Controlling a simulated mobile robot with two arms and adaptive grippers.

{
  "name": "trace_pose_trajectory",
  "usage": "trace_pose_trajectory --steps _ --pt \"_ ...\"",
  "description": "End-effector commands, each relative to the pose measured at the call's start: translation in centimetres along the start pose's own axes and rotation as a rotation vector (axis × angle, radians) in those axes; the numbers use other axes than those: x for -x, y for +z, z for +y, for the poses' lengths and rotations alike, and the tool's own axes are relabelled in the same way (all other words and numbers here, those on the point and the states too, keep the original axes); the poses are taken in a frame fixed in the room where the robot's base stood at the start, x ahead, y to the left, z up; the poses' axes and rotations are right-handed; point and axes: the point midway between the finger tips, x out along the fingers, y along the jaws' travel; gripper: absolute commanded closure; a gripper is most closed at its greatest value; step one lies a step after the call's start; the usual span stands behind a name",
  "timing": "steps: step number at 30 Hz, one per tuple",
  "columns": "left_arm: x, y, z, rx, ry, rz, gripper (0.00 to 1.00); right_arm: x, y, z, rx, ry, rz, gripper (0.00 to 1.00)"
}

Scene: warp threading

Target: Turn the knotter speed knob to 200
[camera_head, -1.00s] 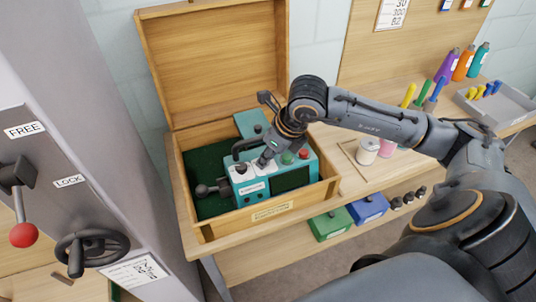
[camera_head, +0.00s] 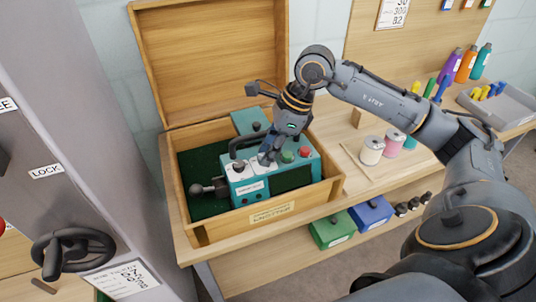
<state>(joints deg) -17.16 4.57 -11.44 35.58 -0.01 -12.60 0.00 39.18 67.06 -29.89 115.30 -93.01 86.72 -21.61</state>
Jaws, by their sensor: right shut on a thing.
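The knotter (camera_head: 247,188) is a teal and white machine inside an open wooden case (camera_head: 215,228). A dark knob (camera_head: 239,166) on its left white panel shows clear of my gripper. My right gripper (camera_head: 267,158) points down at the right white panel, left of the green button (camera_head: 287,156) and red button (camera_head: 304,152). It is shut on a small knob there, which its fingers mostly hide. I cannot read the knob's scale. My left gripper is out of view.
The case lid (camera_head: 212,60) stands open behind. A grey cabinet with a handwheel (camera_head: 72,252) is at the left. Thread spools (camera_head: 372,150) stand on the bench at the right. Green and blue boxes (camera_head: 332,229) sit on the shelf below.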

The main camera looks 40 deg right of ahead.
Motion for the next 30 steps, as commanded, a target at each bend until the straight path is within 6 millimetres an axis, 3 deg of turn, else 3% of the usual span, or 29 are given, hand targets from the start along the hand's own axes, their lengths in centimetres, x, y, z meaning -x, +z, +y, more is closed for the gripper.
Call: trace_pose_trajectory --steps 12,28,29,30 --pt "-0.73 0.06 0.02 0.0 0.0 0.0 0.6 0.01 0.06 -0.25 0.168 0.067 -0.001 1.0" --pt "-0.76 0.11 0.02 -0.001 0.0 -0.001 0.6 0.04 0.05 -0.25 0.189 0.076 0.0 1.0" --pt "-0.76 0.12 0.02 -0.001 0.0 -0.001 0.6 0.04 0.06 -0.25 0.189 0.076 0.0 0.69" --pt "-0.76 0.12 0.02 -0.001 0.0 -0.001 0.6 0.04 0.05 -0.25 0.189 0.076 0.0 0.61"
